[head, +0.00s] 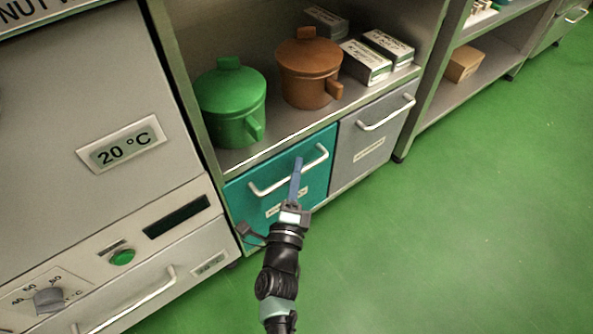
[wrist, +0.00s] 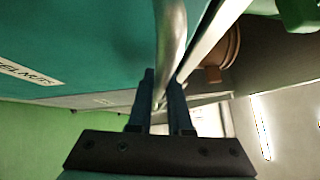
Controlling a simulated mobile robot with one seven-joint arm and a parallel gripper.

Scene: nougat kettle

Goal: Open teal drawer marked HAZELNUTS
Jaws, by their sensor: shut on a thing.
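The teal drawer (head: 241,207) sits low in the shelf unit, and its front looks flush with the grey drawer beside it. Its pale bar handle (head: 262,189) runs across the front. In the wrist view the handle (wrist: 170,35) passes between my fingers, and part of the label (wrist: 28,72) reads "ELNUTS" on the teal front. My gripper (head: 298,162) is shut on the handle, with its blue fingers on the bar; the fingers also show in the wrist view (wrist: 160,88). My gripper hides part of the drawer front and label in the head view.
A grey drawer (head: 372,143) with its own handle adjoins on the right. A green pot (head: 231,100) and a brown pot (head: 309,72) stand on the shelf above. A grey machine (head: 75,130) stands at left. The green floor (head: 460,240) in front is clear.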

